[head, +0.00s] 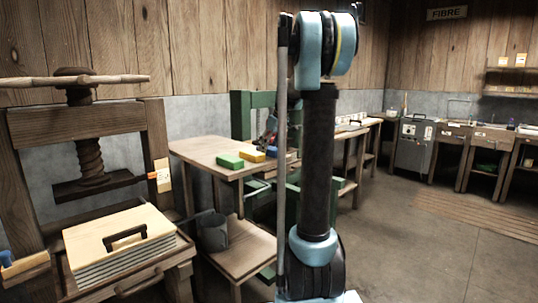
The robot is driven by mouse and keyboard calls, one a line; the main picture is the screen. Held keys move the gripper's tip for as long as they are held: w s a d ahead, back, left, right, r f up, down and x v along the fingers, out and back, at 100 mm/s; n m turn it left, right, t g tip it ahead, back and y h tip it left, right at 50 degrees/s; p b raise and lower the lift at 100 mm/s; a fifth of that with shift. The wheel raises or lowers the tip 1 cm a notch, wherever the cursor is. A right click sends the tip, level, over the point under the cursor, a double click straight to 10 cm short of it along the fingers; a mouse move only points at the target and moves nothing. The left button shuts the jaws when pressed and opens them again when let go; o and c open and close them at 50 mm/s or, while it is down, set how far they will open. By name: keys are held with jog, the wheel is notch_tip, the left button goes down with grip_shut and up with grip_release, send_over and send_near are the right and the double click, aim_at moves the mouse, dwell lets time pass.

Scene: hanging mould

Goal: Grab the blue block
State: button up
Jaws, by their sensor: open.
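My gripper (267,138) shows as a small dark shape with red bits just above the blue block, left of my upright arm. Its jaws are open. It is too small to tell whether the fingers stand around the block or only over it. My arm hides the gripper's right side and the table right of the blue block.
The table (205,148) has a lower shelf with a grey bucket (213,232). A green machine frame (242,110) stands behind it. A wooden screw press (85,150) with a stack of boards (118,240) is at left. The floor (430,255) at right is clear.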

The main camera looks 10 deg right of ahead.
jog(key=c, duration=1.2)
